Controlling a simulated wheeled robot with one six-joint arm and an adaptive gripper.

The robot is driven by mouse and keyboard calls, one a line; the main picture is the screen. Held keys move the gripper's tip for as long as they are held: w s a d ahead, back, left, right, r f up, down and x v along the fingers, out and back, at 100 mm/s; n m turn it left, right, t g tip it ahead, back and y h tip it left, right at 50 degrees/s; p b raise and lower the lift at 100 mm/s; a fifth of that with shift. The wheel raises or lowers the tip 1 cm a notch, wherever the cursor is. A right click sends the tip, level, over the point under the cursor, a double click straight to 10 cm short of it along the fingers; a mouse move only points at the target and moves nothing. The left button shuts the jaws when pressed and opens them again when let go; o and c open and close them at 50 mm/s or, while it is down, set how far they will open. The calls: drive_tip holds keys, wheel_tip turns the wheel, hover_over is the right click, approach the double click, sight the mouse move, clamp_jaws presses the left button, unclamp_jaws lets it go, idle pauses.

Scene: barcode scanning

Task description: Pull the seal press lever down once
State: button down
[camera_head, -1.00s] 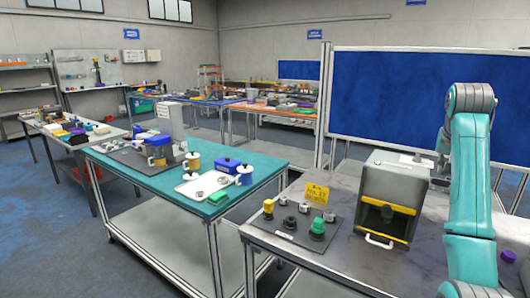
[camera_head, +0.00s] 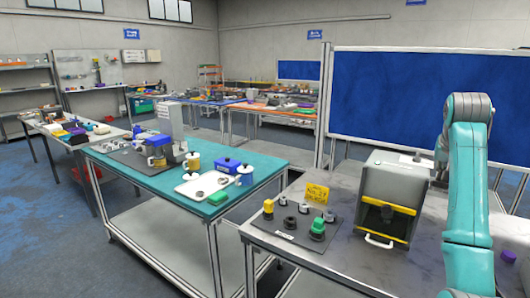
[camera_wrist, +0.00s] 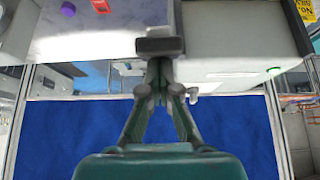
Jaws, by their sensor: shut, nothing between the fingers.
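The press is a grey box-shaped machine (camera_head: 390,190) with a dark front opening, a yellow bar across it and a white handle low in front. It stands on the grey table at the right. In the wrist view its grey body (camera_wrist: 225,30) is on the right. A dark grey block (camera_wrist: 160,46), which looks like the lever's grip, sits beside the body. My gripper (camera_wrist: 160,64) is shut and empty, its fingertips right at this block; I cannot tell whether they touch. In the head view my gripper is mostly hidden by the machine and my arm.
Left of the machine are a black plate (camera_head: 285,236) with several knobs and buttons and a yellow sign (camera_head: 317,193). A purple button (camera_head: 481,255) is at the right. A blue panel (camera_head: 400,95) stands behind. A teal-topped table (camera_head: 140,182) with containers is to the left.

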wheel_tip(320, 180, down, 9)
drive_tip(key=shift+f, duration=0.15)
idle(0.9)
drive_tip(key=shift+r, duration=5.4)
drive_tip(key=shift+r, duration=0.1)
drive_tip(key=shift+r, duration=1.9)
